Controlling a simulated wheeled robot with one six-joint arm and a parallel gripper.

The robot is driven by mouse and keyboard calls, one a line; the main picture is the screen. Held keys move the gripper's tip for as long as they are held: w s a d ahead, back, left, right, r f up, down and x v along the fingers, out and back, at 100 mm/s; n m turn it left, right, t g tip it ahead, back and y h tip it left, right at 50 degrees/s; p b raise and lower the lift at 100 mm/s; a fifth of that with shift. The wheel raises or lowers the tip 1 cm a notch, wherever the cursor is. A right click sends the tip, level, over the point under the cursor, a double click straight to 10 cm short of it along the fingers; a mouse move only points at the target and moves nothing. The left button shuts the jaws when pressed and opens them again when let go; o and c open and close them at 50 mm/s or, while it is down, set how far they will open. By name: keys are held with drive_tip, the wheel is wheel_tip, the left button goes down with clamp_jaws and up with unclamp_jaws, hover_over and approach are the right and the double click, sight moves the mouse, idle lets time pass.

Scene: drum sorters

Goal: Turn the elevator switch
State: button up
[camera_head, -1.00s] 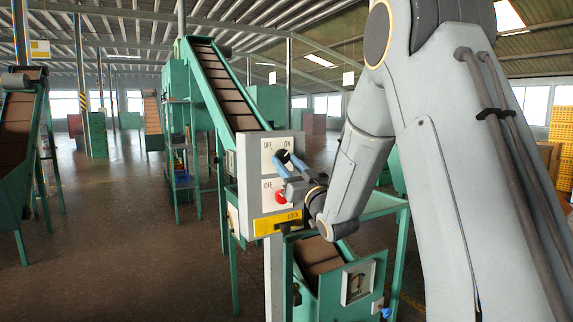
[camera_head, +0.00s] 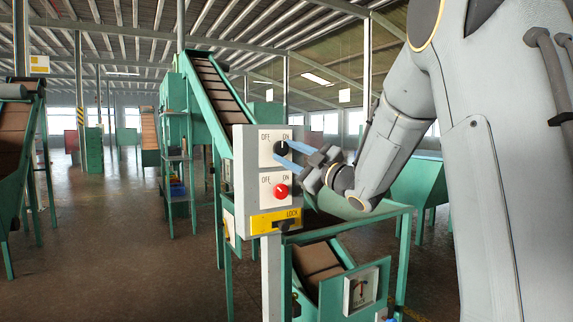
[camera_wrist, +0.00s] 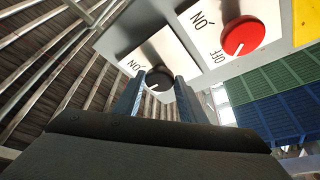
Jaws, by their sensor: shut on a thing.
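The grey control panel (camera_head: 245,180) carries two rotary switches, each marked OFF on the left and ON on the right. The upper switch is a black knob (camera_head: 280,149). Its pale mark looks roughly upright in the head view. The lower one is a red knob (camera_head: 281,190). My gripper (camera_head: 288,152) reaches in from the right with its blue fingers closed on the black knob. In the wrist view the fingers (camera_wrist: 158,90) lie on both sides of the black knob (camera_wrist: 157,77), and the red knob (camera_wrist: 239,36) sits apart, up and to the right.
A yellow LOCK plate (camera_head: 275,222) is below the red knob. A green conveyor (camera_head: 215,85) rises behind the panel. A green-framed machine with a dial (camera_head: 360,290) stands at lower right. Open floor (camera_head: 120,240) lies to the left.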

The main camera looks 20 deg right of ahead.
drive_tip(key=n, duration=0.1)
drive_tip(key=n+g+b, duration=0.1)
drive_tip(key=n, duration=0.1)
drive_tip(key=n+g+b, duration=0.1)
drive_tip(key=n, duration=0.1)
drive_tip(key=shift+d+r+y, duration=0.15)
drive_tip(key=shift+r+y, duration=0.1)
drive_tip(key=shift+y, duration=0.05)
drive_tip(key=shift+r+n+g+b, duration=0.15)
drive_tip(key=shift+n+g+b, duration=0.25)
drive_tip(key=shift+n, duration=0.85)
drive_tip(key=shift+r+n+g+b, duration=0.15)
drive_tip(key=shift+n+g, duration=0.45)
drive_tip(key=shift+n, duration=0.65)
drive_tip(key=o, duration=1.1)
drive_tip(key=shift+c, duration=0.2)
drive_tip(key=b+v, duration=0.1)
drive_tip(key=v, duration=0.6)
drive_tip(key=shift+s+d, duration=0.2)
drive_tip(key=shift+s, duration=0.15)
